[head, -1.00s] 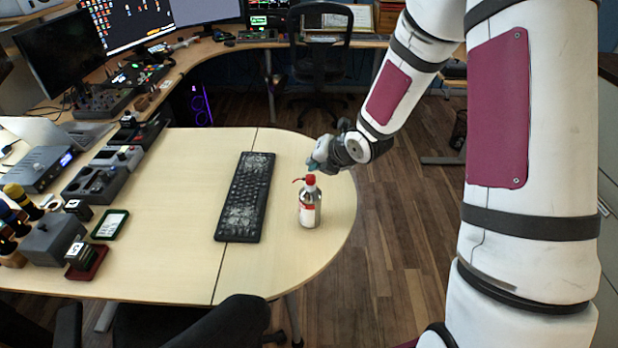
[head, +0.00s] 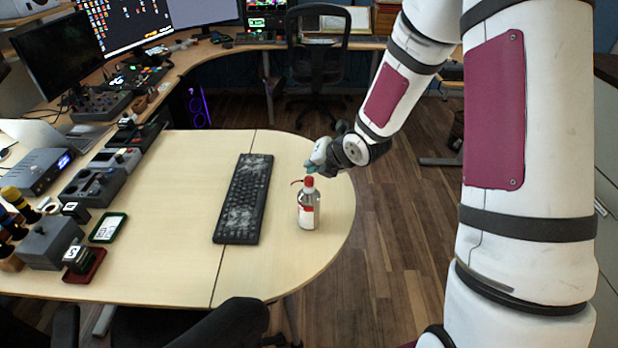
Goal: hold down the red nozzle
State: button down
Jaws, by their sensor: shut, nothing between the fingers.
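A small clear bottle (head: 308,214) with a red and white label stands upright on the light wooden table, right of the keyboard. Its red nozzle (head: 309,182) is on top, with a thin red spout pointing left. My gripper (head: 311,168) is shut and empty, with its teal fingertips just above and behind the nozzle. In this view I cannot tell whether the fingertips touch the nozzle. The nozzle's top is close under the fingers.
A dusty black keyboard (head: 244,198) lies left of the bottle. Several dark boxes and devices, including a grey box (head: 50,242), line the table's left side. A black chair (head: 225,325) stands at the front edge. Bare table (head: 170,200) lies left of the keyboard.

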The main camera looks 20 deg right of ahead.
aim_at(312, 177)
jog(key=shift+f, duration=0.2)
dwell(0.4)
jog(key=shift+f+b, duration=0.25)
jog(key=shift+b, duration=0.2)
jog(key=shift+f+b, duration=0.6)
jog(key=shift+f, duration=0.1)
dwell(1.9)
jog(key=shift+r, duration=0.15)
dwell(0.8)
jog(key=shift+r+p, duration=0.7)
jog(key=shift+r, duration=0.3)
jog(key=shift+r+p, duration=1.7)
jog(key=shift+r, duration=0.8)
